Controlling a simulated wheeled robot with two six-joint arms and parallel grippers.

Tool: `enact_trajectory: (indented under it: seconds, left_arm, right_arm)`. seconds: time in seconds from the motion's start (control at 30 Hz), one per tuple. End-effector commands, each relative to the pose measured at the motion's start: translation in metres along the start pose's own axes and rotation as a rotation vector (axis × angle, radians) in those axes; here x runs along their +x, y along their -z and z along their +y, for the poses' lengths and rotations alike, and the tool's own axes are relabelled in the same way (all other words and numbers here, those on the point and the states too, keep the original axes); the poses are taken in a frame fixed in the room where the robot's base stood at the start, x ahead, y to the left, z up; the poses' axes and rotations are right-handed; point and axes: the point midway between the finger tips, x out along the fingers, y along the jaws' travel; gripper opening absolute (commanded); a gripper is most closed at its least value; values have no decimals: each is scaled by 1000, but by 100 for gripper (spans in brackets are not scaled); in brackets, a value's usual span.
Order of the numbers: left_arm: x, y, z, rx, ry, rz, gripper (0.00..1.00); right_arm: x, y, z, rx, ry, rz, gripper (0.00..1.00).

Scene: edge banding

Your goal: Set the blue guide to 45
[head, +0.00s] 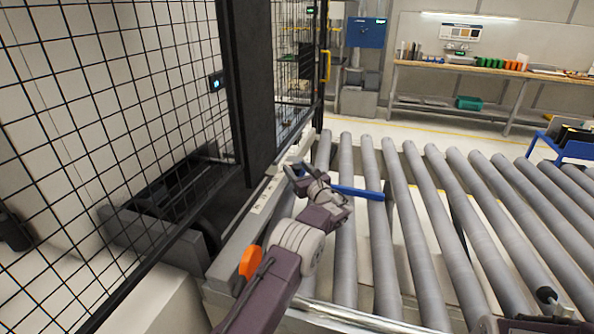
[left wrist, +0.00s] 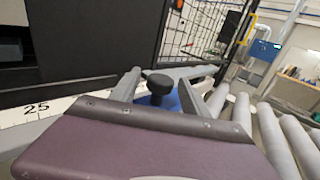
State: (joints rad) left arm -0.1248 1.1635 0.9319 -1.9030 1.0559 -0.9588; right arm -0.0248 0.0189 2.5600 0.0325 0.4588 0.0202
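The blue guide (head: 357,192) is a bar reaching out over the rollers from the scale rail at their left edge. In the left wrist view a black knob (left wrist: 159,84) stands on the blue guide's block (left wrist: 170,101). My left gripper (head: 297,170) is at the guide's rail end. In the left wrist view its two fingers (left wrist: 157,90) stand apart on either side of the knob, with small gaps visible. The scale (left wrist: 40,110) shows the number 25 left of the knob; the guide's exact reading is hidden. Part of my right arm shows at the bottom right, its fingers unclear.
A black mesh fence (head: 110,110) and a dark post (head: 245,90) stand close on the left of the rail. Grey rollers (head: 425,235) fill the right side and are mostly clear. A workbench (head: 500,72) and a blue cabinet (head: 366,33) stand at the back.

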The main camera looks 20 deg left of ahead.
Motion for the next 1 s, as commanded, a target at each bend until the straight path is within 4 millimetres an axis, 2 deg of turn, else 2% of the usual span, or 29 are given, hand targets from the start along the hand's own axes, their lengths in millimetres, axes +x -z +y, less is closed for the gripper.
enact_trajectory:
  seconds: [0.27, 0.37, 0.7, 0.83, 1.0]
  left_arm:
    - [-5, 0, -1, 0, 1, 0, 54]
    - [-17, 0, -1, 0, 1, 0, 54]
    - [-80, 1, -1, 1, 3, 0, 54]
    - [-90, 0, 0, -1, 0, -1, 54]
    - [-91, 0, 0, -1, 0, -1, 54]
  right_arm:
    - [1, 0, 0, 0, 0, 0, 36]
    - [4, 0, 0, 0, 0, 0, 36]
    - [12, -1, 0, 0, 0, 0, 36]
    - [12, -1, 0, 0, 0, 0, 36]
    - [12, -1, 0, 0, 0, 0, 36]
